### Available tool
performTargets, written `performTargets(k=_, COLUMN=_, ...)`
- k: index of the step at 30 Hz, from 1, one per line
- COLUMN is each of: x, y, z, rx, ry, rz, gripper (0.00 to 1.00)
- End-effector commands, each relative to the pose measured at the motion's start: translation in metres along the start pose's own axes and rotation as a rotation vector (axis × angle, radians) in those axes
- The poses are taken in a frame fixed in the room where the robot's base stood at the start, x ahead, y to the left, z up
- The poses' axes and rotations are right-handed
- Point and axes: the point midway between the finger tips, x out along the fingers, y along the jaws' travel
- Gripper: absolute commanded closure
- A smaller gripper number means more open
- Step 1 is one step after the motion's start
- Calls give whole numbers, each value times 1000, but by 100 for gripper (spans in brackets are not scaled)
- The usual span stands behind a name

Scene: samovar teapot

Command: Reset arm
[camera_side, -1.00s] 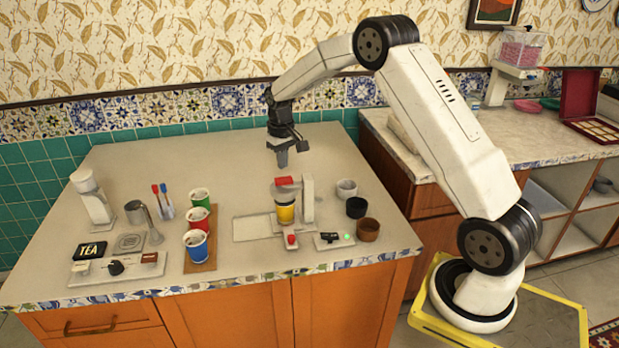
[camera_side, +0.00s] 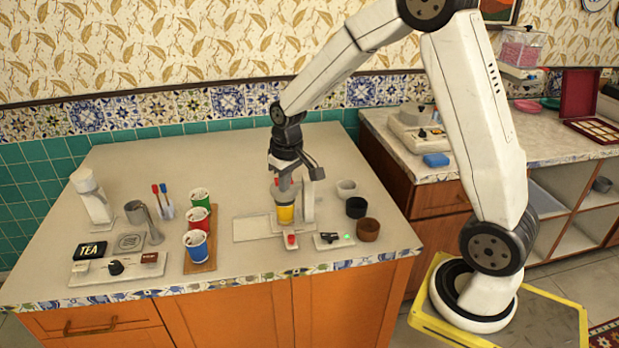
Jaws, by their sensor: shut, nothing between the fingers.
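My gripper (camera_side: 284,182) points down over the counter, shut and empty. It is in front of or just above the yellow cup (camera_side: 286,212) at the small white machine (camera_side: 308,202). The gripper and wrist hide the top of that cup and part of the machine; I cannot tell whether the fingers touch them. My arm reaches in from the right, with its elbow high at the top of the picture.
Green, red and blue cups (camera_side: 196,246) stand on a wooden tray (camera_side: 201,266). Three small bowls (camera_side: 368,229) sit right of the machine. A white dispenser (camera_side: 90,194), metal pitcher (camera_side: 137,213) and TEA panel (camera_side: 118,267) are at left. The counter's back (camera_side: 200,150) is clear.

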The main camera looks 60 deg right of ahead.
Motion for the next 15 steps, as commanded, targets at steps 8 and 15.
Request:
performTargets(k=8, x=-9, y=-32, z=65, rx=-62, ry=54, rz=-9, gripper=100)
performTargets(k=15, x=-10, y=-49, z=121, rx=-109, ry=96, rz=-20, gripper=100)
